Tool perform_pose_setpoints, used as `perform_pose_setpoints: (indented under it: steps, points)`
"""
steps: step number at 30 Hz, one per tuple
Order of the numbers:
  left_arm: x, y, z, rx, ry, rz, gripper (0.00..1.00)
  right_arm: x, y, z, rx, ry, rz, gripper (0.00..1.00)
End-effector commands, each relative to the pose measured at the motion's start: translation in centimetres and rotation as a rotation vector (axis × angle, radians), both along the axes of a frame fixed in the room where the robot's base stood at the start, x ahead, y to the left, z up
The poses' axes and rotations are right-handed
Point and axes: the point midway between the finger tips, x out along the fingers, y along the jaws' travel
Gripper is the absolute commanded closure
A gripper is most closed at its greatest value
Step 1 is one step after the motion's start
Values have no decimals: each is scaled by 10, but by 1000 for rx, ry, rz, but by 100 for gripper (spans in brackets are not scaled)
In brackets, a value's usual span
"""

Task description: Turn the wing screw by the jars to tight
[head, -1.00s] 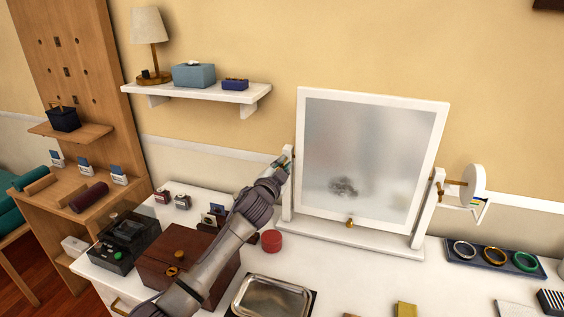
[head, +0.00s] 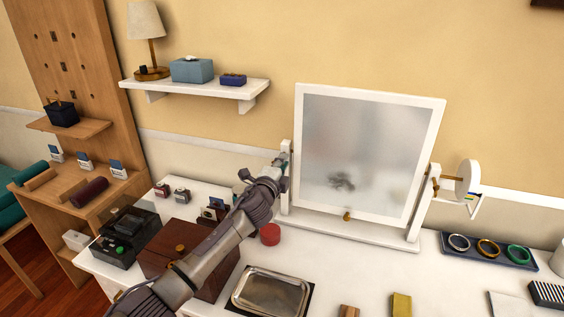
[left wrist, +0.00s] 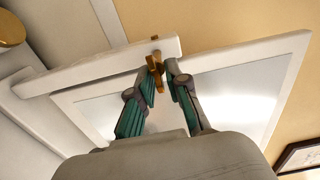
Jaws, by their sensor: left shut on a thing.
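The white-framed mirror (head: 366,150) stands on two white posts on the dressing table. My left gripper (head: 281,165) is at the top of its left post, on the side with the small jars. In the left wrist view the brass wing screw (left wrist: 155,64) sits at the post, and my left gripper (left wrist: 161,80) is shut on it. In the head view my fingers hide this screw. A red jar (head: 270,235) stands below the gripper. Another brass screw (head: 434,184) is on the right post. My right gripper is not in view.
A white disc (head: 467,180) with a coloured scale is beside the right post. A metal tray (head: 270,292), a brown box (head: 190,258) and a bangle tray (head: 490,252) lie on the table. A wall shelf (head: 200,90) is above left.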

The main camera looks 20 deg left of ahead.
Motion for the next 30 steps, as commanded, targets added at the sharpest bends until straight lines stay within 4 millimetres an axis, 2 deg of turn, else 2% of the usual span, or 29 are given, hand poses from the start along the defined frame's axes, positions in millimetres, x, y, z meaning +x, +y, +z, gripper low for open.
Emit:
perform_pose_setpoints:
  steps: [18, 19, 21, 30]
  points:
    - [0, 0, -2, 46, 1, 0, 100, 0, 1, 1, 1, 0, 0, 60]
    - [0, 0, -2, 46, 1, 0, 83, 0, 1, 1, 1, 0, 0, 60]
    - [0, 0, -2, 45, 1, 0, 71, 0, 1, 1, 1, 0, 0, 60]
    - [-1, 0, -1, 44, -1, 0, 69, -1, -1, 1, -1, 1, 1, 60]
